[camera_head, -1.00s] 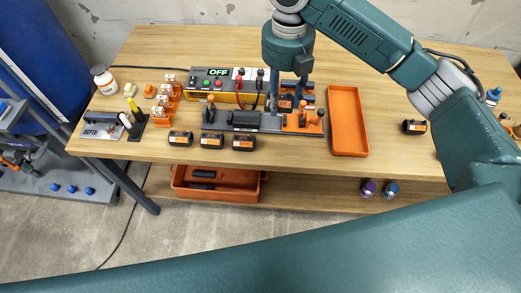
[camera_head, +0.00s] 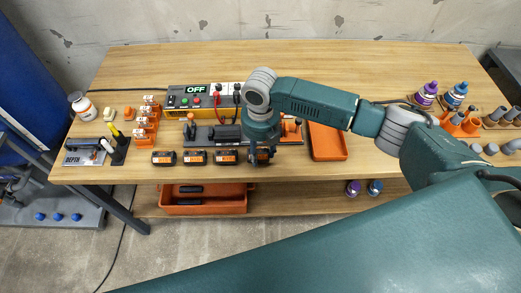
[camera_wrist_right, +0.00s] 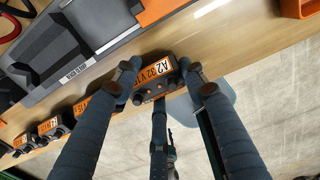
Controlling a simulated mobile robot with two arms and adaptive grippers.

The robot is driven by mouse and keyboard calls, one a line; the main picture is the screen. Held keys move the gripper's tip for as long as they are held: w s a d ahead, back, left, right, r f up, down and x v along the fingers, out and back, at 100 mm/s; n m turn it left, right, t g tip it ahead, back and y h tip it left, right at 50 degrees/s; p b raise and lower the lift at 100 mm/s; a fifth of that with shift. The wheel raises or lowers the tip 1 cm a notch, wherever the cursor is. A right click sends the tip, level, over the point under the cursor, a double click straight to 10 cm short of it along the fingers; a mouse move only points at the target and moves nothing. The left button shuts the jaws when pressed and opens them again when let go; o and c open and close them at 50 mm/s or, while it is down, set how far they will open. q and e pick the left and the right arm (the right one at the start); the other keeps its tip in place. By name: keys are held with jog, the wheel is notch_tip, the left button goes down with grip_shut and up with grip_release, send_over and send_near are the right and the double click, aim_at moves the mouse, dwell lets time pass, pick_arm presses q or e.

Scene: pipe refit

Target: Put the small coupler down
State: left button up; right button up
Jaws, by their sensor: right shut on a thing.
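My right gripper (camera_head: 262,150) is at the front edge of the workbench, pointing down. It is shut on a small black coupler (camera_wrist_right: 155,72) with an orange label, which shows between the fingers in the right wrist view. The held coupler (camera_head: 263,156) is partly hidden behind the gripper in the head view. It is at the right end of a row of similar couplers, beside the coupler (camera_head: 226,157) to its left. I cannot tell whether it touches the wood. My left gripper is not in view.
Two more couplers (camera_head: 194,158) (camera_head: 164,158) continue the row leftward. Behind it is the dark clamp fixture (camera_head: 205,134), with the tester reading OFF (camera_head: 195,90) further back. An orange tray (camera_head: 327,143) stands to the right. The bench front edge is close.

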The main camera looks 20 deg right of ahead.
aim_at(260, 151)
jog(key=shift+f, duration=0.35)
jog(key=o, duration=1.2)
jog(key=shift+c, duration=0.2)
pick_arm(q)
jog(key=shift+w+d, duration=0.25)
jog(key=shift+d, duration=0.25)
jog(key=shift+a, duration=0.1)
pick_arm(e)
jog(key=shift+r, duration=0.2)
jog(key=shift+r, duration=0.25)
pick_arm(q)
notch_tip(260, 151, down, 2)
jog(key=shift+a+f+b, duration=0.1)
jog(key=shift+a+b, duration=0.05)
jog(key=shift+b, duration=0.95)
pick_arm(e)
notch_tip(260, 151, up, 12)
jog(key=shift+f, duration=0.2)
